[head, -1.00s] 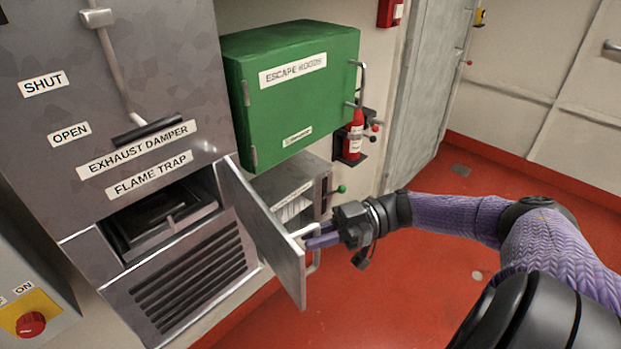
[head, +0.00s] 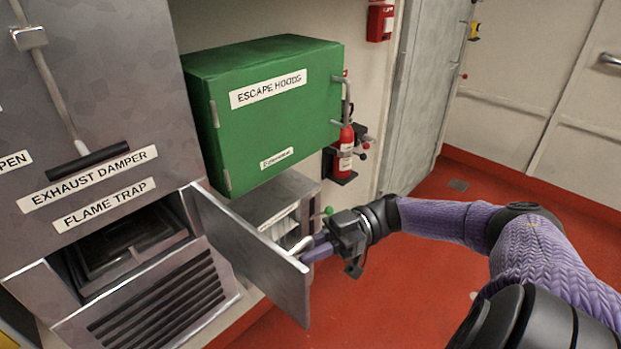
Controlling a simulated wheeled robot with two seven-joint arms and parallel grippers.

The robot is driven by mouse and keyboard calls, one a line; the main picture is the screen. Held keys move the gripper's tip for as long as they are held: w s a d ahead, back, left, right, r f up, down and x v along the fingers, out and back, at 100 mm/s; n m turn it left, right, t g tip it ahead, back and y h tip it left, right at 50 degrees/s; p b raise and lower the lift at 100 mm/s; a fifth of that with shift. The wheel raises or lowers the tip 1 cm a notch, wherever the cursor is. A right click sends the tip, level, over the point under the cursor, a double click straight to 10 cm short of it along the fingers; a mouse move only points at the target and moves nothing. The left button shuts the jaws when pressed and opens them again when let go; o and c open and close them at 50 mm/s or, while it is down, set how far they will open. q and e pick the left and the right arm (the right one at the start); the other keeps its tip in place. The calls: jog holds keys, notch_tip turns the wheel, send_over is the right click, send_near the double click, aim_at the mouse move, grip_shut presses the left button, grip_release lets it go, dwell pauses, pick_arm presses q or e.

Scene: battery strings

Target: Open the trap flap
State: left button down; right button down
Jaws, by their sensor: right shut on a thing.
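The trap flap (head: 247,250) is a grey metal door below the "FLAME TRAP" label (head: 104,204). It stands swung out to the right on its right-hand hinge side, and the dark opening (head: 125,245) behind it is exposed. A framed insert shows inside the opening. My right gripper (head: 304,250) is shut on the flap's handle (head: 299,245) at the flap's outer face, near its free edge. The flap's edge hides part of the fingertips. My left gripper is not in view.
A green "ESCAPE HOODS" box (head: 270,120) hangs on the wall above the flap. A small grey cabinet (head: 285,190) with a green knob is behind the flap. A red extinguisher (head: 345,155) is on the wall. The red floor (head: 420,270) is clear to the right.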

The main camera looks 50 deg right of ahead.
jog(key=c, duration=0.7)
grip_release()
jog(key=shift+o, duration=0.2)
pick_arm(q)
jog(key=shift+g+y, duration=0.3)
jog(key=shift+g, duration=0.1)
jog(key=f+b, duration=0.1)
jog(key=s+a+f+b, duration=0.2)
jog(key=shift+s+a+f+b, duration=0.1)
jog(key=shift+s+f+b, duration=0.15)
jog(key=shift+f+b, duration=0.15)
pick_arm(e)
jog(key=v, duration=1)
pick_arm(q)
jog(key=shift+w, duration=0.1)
